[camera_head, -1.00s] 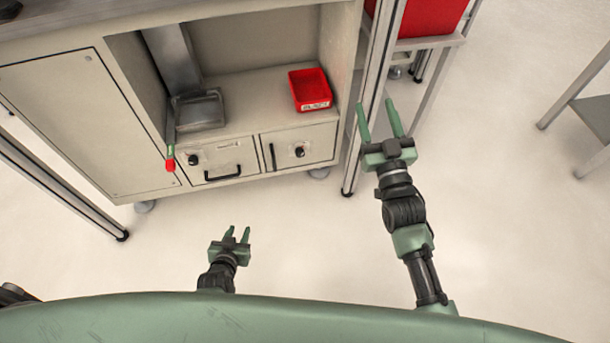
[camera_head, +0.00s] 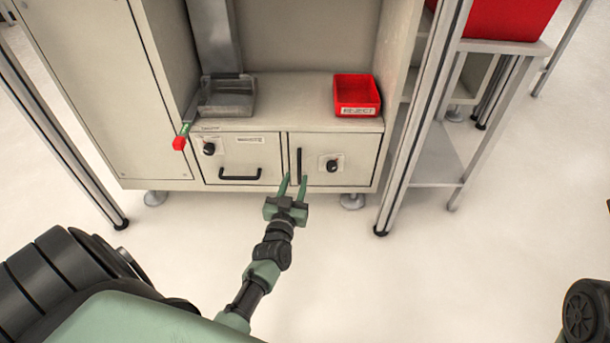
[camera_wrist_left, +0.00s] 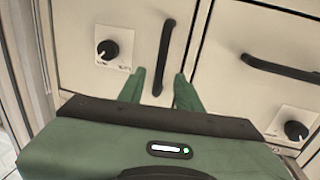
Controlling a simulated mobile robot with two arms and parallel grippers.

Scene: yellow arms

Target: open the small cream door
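The small cream door (camera_head: 362,147) is the right of two fronts low on the cabinet, and it looks shut. It has a black vertical handle (camera_head: 299,162) at its left edge and a black knob (camera_head: 332,165). In the left wrist view, the picture is turned over, with the door (camera_wrist_left: 85,22) left and its handle (camera_wrist_left: 164,57) upright in the middle. My left gripper (camera_head: 293,181) is open, its fingertips just below the handle. In the wrist view its fingers (camera_wrist_left: 159,78) sit either side of the handle's line; contact cannot be told. My right gripper is out of view.
A drawer (camera_head: 240,152) with a horizontal black handle adjoins the door on the left. A red bin (camera_head: 356,94) and a grey tray (camera_head: 228,97) stand on the shelf above. A metal frame post (camera_head: 425,120) rises right of the cabinet. The floor in front is clear.

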